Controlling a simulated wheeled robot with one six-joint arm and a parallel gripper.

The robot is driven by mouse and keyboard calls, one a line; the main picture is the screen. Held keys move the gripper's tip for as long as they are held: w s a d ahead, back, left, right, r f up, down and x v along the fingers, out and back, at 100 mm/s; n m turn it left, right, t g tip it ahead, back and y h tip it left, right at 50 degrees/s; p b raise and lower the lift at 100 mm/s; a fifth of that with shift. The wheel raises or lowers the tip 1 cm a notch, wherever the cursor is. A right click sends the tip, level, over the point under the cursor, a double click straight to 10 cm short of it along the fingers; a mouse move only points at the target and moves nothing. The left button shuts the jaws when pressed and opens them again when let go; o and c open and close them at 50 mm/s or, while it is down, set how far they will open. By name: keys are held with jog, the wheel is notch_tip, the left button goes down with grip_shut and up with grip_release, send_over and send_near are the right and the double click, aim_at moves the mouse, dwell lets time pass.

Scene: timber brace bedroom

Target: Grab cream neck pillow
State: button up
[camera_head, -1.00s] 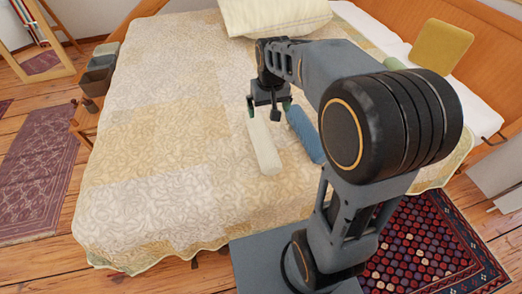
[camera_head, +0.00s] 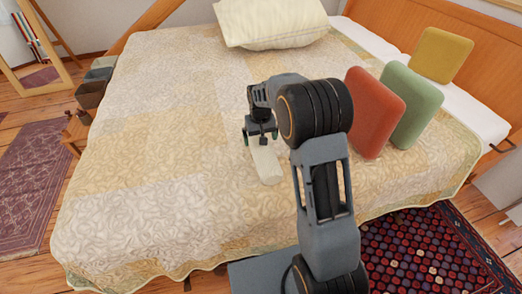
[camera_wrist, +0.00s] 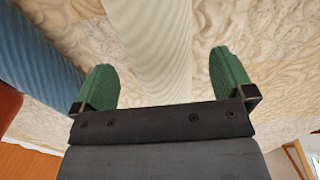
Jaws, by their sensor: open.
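The cream neck pillow (camera_head: 266,165) is a pale roll lying on the bed, partly hidden by my gripper and arm in the head view. My gripper (camera_head: 260,137) is low over its far end. In the wrist view the cream pillow (camera_wrist: 155,45) runs between the two green fingertips of my gripper (camera_wrist: 165,85). The fingers stand apart on either side of it, with a gap to each side, and are open.
A blue roll (camera_wrist: 40,60) lies beside the cream one, hidden behind my arm in the head view. Red (camera_head: 375,112), green (camera_head: 412,103) and yellow (camera_head: 442,52) cushions stand to the right. A large pillow (camera_head: 272,22) lies at the back. The left of the bed (camera_head: 150,160) is clear.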

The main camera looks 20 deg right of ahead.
jog(key=shift+d+f+b, duration=0.15)
jog(key=shift+f+b, duration=0.55)
jog(key=shift+f, duration=2.05)
jog(key=shift+w, duration=0.1)
jog(key=c, duration=0.9)
jog(key=shift+r, duration=0.1)
jog(key=shift+c, duration=0.5)
jog(key=shift+r, duration=0.1)
